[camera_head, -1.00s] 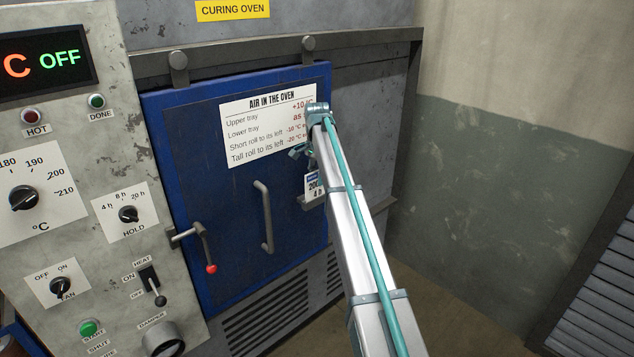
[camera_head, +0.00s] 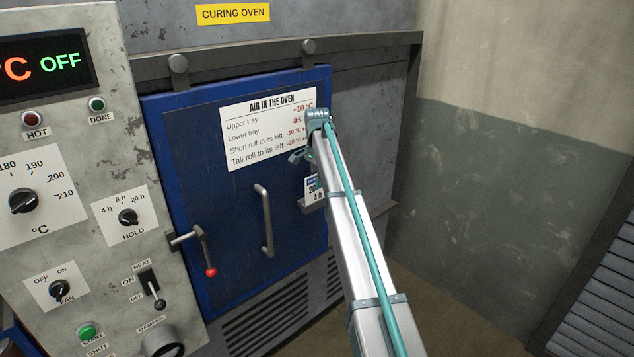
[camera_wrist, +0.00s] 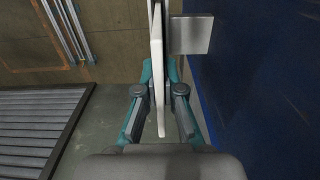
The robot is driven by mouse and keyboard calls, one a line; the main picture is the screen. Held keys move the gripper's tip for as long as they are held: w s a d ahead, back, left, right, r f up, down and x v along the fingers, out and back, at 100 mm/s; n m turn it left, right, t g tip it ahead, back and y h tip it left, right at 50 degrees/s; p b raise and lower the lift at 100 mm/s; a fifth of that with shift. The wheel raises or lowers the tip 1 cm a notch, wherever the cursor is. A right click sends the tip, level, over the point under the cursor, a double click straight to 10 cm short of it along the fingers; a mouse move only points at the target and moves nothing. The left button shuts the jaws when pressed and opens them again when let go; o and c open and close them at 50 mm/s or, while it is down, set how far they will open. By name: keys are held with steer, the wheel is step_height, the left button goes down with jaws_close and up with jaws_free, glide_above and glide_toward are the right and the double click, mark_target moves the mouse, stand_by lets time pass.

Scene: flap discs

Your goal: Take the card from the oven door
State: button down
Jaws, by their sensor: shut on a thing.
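The card (camera_head: 312,191) is white with a blue top band and dark print, at the right side of the blue oven door (camera_head: 225,220). It is at the small grey holder (camera_head: 312,206). In the wrist view the card (camera_wrist: 157,45) shows edge-on as a thin pale strip beside the grey holder plate (camera_wrist: 190,35). My gripper (camera_head: 309,170) is shut on the card; its teal fingers (camera_wrist: 159,80) lie on both sides of it. My arm hides part of the card, and I cannot tell whether it still touches the holder.
A printed sheet (camera_head: 266,130) is above the card on the door. A bar handle (camera_head: 265,220) and a red-knobbed lever (camera_head: 206,250) stick out to the left. The control panel (camera_head: 75,190) is farther left. Open room lies right of the oven, before the wall (camera_head: 500,200).

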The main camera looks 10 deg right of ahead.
steer(key=shift+r+p, duration=1.75)
steer(key=shift+r, duration=1.75)
steer(key=shift+d, duration=0.1)
